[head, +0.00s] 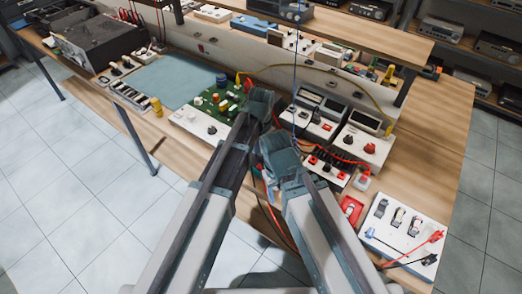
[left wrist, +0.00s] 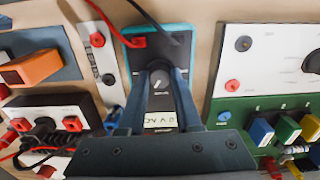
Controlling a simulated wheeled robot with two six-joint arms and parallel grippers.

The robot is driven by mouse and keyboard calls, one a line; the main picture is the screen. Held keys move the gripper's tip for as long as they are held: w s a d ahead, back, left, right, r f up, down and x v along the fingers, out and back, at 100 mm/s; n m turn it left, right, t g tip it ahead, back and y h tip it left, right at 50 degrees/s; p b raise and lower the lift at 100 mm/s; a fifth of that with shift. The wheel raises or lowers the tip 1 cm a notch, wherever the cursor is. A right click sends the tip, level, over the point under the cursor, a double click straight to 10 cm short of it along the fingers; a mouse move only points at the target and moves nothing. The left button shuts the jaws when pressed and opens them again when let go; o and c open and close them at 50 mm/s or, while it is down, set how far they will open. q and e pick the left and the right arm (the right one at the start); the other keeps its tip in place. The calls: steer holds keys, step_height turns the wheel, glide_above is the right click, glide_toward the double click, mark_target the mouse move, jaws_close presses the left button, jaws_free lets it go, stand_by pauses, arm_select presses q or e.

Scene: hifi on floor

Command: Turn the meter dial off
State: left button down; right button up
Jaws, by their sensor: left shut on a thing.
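The meter (left wrist: 178,55) is a dark unit with a teal edge, and red and black leads plug into its face in the left wrist view. Its round dark dial (left wrist: 160,84) carries a white mark and sits between the fingers of my left gripper (left wrist: 160,72), which is shut on it. Below the dial is a pale label (left wrist: 162,119), partly covered by the fingers. In the head view my left gripper (head: 261,104) hides its own fingertips, and the arms cover most of the meter. My right arm ends close beside it; its fingers cannot be made out.
A green circuit board (head: 212,104) lies left of the grippers. White instrument boxes (head: 358,142) and a terminal block stand to the right. A white switch panel (head: 402,226) and loose leads lie at the front right. The blue-green mat (head: 178,80) has free room.

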arm_select(q)
steer(key=n, duration=0.5)
steer(key=shift+n, duration=0.3)
steer(key=n, duration=1.2)
steer(key=shift+n, duration=0.3)
steer(key=n, duration=0.5)
steer(key=shift+n, duration=0.7)
steer(key=c, duration=0.6)
jaws_free()
